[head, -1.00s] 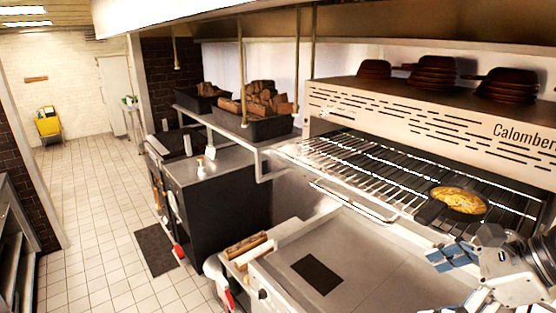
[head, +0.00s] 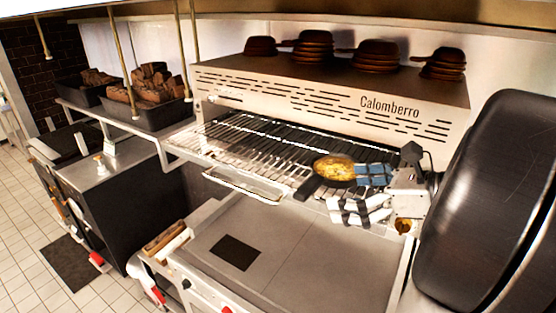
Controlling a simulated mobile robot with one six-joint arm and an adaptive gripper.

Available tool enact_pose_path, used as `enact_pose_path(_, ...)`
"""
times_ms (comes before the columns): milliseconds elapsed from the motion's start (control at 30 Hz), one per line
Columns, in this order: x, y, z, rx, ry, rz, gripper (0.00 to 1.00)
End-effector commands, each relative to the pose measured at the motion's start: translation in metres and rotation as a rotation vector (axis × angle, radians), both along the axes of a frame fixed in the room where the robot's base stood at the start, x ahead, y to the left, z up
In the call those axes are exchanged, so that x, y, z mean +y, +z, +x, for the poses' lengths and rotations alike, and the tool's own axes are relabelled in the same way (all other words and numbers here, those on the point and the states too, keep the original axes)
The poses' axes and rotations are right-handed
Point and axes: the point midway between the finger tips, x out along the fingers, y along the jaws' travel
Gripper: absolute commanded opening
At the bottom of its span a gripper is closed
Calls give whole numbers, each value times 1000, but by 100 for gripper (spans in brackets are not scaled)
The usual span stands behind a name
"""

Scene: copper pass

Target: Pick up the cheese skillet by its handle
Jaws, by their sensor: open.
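The cheese skillet (head: 334,168) is a small dark pan with yellow, browned cheese in it. It rests on the wire rack (head: 245,150) of the grill labelled Calomberro. Its dark handle (head: 308,187) points toward the front left, out over the rack's front edge. My gripper (head: 352,192) is open and empty, just right of the skillet, with its blue and white fingers pointing left. The far finger appears to overlap the pan's right edge in the picture; I cannot tell whether it touches.
Stacks of brown pans (head: 312,45) stand on top of the grill. A flat steel griddle (head: 290,250) lies below the rack. Black trays of wood (head: 150,105) sit on a shelf at left. A bar handle (head: 245,186) runs along the rack's front.

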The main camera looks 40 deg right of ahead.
Motion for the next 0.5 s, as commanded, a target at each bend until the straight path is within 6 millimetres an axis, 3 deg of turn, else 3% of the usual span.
enact_pose_path(267,6,-8,20,0,2,1,100)
enact_pose_path(500,14,-18,53,1,5,1,100)
